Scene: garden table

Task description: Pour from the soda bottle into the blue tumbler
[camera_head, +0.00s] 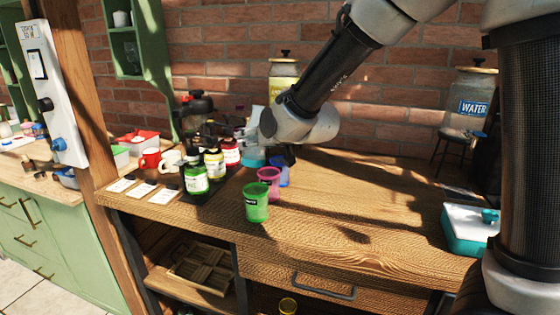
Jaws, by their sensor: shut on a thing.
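The blue tumbler (283,179) stands on the wooden table, partly hidden behind a pink tumbler (268,182). A green tumbler (256,203) stands in front of them, nearer the table's front edge. My gripper (289,154) is a dark shape just above and behind the blue tumbler, mostly hidden by my wrist. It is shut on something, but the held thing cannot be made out. Bottles with green (195,181), yellow (214,165) and red (231,152) contents stand upright to the left. I cannot tell which thing is the soda bottle.
Mugs, red (151,159) and white (170,160), stand behind label cards at the left. A yellow-labelled jar (284,72) is at the wall behind my arm. A water dispenser (471,98) and a teal-and-white box (468,230) are at the right. The table's right-middle is clear.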

